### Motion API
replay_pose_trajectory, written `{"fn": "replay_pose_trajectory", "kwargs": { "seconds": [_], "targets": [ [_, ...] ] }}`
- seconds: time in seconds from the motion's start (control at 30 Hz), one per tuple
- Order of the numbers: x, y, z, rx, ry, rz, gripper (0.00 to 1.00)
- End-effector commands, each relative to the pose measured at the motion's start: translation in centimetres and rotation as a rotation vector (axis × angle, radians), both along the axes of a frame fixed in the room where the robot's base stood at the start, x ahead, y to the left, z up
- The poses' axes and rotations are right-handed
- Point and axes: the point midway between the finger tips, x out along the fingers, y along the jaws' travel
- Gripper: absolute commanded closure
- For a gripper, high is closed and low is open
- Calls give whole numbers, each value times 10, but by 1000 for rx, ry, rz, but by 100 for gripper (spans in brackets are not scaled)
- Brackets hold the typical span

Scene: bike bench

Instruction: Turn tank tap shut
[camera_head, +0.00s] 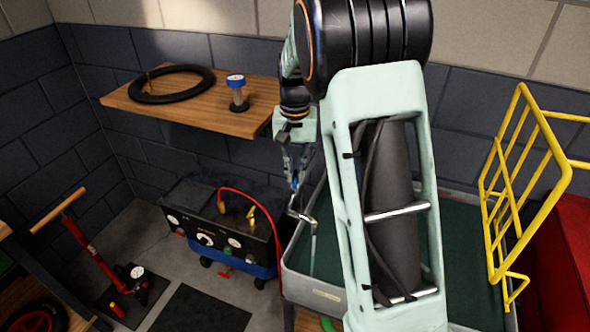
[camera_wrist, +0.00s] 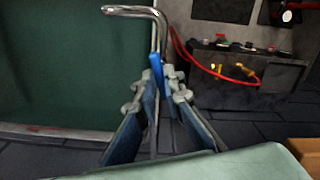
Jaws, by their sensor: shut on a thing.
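The compressor (camera_head: 205,222) stands on the floor at the left of the tray, black above with a blue tank (camera_head: 257,271) low down. A small red part (camera_head: 225,274) shows under its front edge, and a yellow fitting (camera_head: 252,217) sits on top; I cannot tell which is the tank tap. My gripper (camera_head: 294,184) hangs right of the compressor, apart from it. It is shut on a bent metal rod with a blue sleeve (camera_wrist: 157,66); the rod's silver end also shows in the head view (camera_head: 301,216). The compressor (camera_wrist: 245,80) is beyond the gripper in the wrist view.
A red hose (camera_head: 268,208) arches from the compressor down beside the green-floored tray (camera_head: 328,294). A wooden shelf (camera_head: 190,113) with a black ring and a blue-capped pot hangs above. A yellow rack (camera_head: 497,200) stands at right, a red floor pump (camera_head: 92,248) at left.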

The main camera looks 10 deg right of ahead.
Motion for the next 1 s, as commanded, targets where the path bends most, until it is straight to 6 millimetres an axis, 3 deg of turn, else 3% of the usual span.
{"fn": "replay_pose_trajectory", "kwargs": {
  "seconds": [0.4,1.0],
  "targets": [
    [0,0,1,0,0,-278,100],
    [0,0,0,0,0,-364,100]
  ]
}}
